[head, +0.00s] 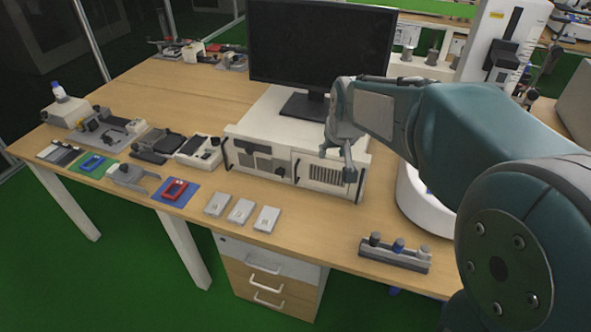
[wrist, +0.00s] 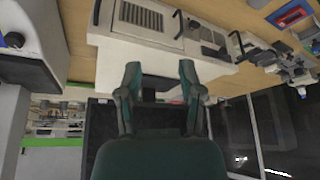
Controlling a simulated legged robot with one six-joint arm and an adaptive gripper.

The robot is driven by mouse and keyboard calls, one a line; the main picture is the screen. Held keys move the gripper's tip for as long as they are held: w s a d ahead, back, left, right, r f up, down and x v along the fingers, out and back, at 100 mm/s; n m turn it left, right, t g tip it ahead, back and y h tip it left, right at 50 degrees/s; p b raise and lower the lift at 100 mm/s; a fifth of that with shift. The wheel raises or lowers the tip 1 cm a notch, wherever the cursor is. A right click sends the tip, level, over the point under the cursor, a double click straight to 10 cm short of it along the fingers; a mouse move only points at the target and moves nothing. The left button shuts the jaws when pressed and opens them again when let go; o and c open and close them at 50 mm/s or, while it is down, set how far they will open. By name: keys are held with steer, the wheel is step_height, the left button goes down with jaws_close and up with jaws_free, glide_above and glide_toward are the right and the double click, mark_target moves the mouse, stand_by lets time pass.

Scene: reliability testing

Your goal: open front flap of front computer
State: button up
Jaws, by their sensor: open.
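The front computer (head: 262,162) is a wide white case with dark handles, lying flat on the wooden table. Its front flap (head: 322,174), a panel with a dark vent grille, looks closed flat against the front. My gripper (head: 337,164) is open and empty, in front of the right part of the case and overlapping it in the picture; I cannot tell whether it touches. In the wrist view the scene is upside down. There my gripper (wrist: 159,74) has its two fingers apart, with the computer (wrist: 195,68) and the vented flap (wrist: 140,18) beyond them.
A black monitor (head: 318,50) stands on the computer. Small white boxes (head: 241,211) lie before it. Devices and a red-framed piece on a blue mat (head: 175,190) are at left. A rack with knobs (head: 395,254) and a white round base (head: 420,205) are at right.

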steer(key=n, duration=0.1)
glide_toward(296, 172)
steer(key=shift+g, duration=0.4)
steer(key=x, duration=1.1)
steer(key=shift+w, duration=0.45)
jaws_close()
